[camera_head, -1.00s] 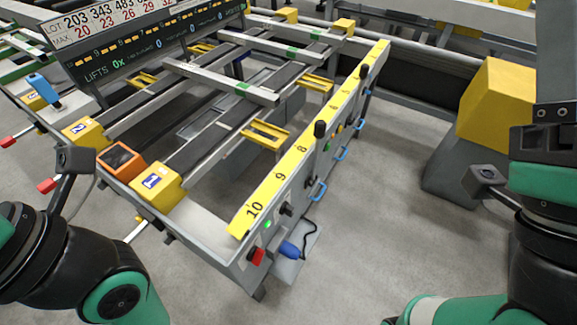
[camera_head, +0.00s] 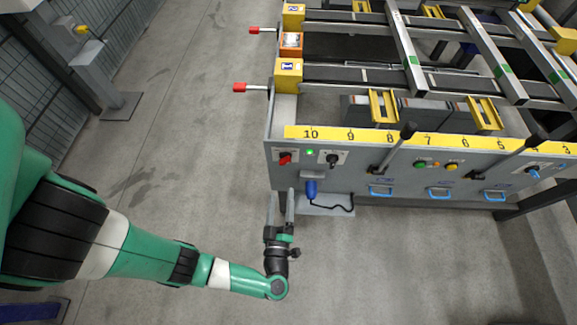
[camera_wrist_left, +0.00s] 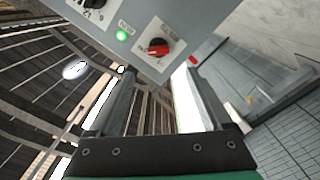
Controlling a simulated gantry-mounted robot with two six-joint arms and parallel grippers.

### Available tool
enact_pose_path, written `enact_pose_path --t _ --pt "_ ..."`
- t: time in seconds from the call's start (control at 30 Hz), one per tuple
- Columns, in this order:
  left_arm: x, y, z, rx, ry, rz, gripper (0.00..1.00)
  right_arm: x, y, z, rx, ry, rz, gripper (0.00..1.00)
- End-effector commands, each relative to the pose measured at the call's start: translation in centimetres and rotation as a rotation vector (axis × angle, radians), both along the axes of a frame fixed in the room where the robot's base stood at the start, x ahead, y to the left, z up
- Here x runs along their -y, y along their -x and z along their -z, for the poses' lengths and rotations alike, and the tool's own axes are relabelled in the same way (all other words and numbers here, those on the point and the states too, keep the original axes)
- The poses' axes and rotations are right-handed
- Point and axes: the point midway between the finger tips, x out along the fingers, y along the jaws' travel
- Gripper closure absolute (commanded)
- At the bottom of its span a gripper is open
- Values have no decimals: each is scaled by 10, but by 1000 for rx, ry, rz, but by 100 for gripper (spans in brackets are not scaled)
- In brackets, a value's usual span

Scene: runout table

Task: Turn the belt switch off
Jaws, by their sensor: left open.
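The table's front panel (camera_head: 350,170) carries a red rotary switch (camera_head: 285,158) at its left end, a lit green lamp (camera_head: 310,153) beside it and a black rotary knob (camera_head: 333,159) further right. I cannot read for certain which one is labelled as the belt switch. In the left wrist view the red switch (camera_wrist_left: 158,47) is ahead, its knob slanted, with the green lamp (camera_wrist_left: 121,35) to its left. My left gripper (camera_head: 281,195) is open and empty, just in front of and below the red switch, apart from it. My right gripper is out of view.
A blue handheld device (camera_head: 311,188) with a black cord hangs below the panel, just right of my left gripper. Black levers (camera_head: 408,131) and blue handles (camera_head: 380,190) line the panel to the right. The floor (camera_head: 200,110) to the left is clear.

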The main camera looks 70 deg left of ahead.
Motion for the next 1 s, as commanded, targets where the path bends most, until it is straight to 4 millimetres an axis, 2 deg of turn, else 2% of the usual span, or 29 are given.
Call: enact_pose_path --t 0.5,0.67,0.9,1.0 --pt "-88 -41 2 5 1 -5 18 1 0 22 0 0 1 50" --pt "-99 -47 0 3 1 -1 18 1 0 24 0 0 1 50" --pt "-100 -48 -1 2 0 1 18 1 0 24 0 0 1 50" --pt "-100 -48 -1 3 1 1 34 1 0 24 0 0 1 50"
